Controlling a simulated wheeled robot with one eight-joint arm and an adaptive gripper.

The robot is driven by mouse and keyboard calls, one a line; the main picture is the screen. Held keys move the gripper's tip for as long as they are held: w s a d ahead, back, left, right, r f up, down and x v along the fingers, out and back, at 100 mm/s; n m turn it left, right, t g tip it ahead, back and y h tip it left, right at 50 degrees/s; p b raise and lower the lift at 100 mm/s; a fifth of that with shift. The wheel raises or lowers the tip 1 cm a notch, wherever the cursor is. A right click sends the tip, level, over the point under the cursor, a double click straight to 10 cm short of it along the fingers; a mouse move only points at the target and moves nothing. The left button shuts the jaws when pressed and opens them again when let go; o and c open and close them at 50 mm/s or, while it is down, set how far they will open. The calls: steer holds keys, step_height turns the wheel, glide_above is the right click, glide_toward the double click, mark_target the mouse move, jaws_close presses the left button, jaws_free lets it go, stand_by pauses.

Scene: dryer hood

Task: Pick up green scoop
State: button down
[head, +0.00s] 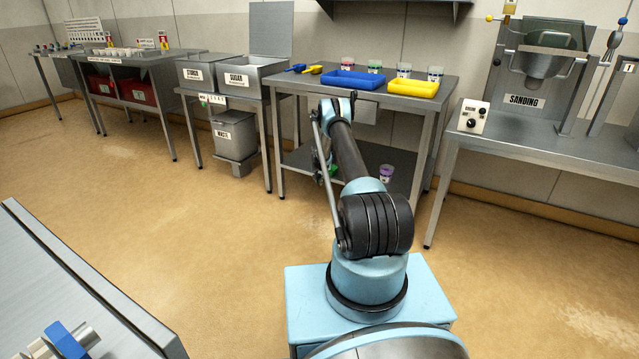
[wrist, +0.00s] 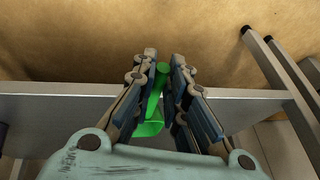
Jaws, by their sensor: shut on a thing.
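The green scoop (wrist: 161,75) is between the two fingers of my gripper (wrist: 164,62) in the wrist view. My gripper is shut on it, with a narrow handle part between the fingertips and a wider green part lower down between the fingers. Part of the scoop is hidden by the fingers. In the head view, a small piece of the green scoop (head: 333,170) shows beside my arm, in front of the lower shelf of the middle table. My gripper is mostly hidden there behind my arm.
The middle table (head: 455,84) holds a blue tray (head: 355,81), a yellow tray (head: 413,89), blue and yellow scoops and several cups. A purple-topped cup (head: 386,173) stands on its lower shelf. Table legs (wrist: 275,70) are close right in the wrist view. Open floor lies left.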

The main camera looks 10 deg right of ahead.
steer(key=shift+a, duration=0.1)
steer(key=c, duration=1.5)
jaws_free()
steer(key=shift+a, duration=0.1)
steer(key=shift+c, duration=0.2)
steer(key=shift+r, duration=0.1)
steer(key=v, duration=1.1)
steer(key=shift+s+r, duration=0.25)
steer(key=shift+r, duration=0.05)
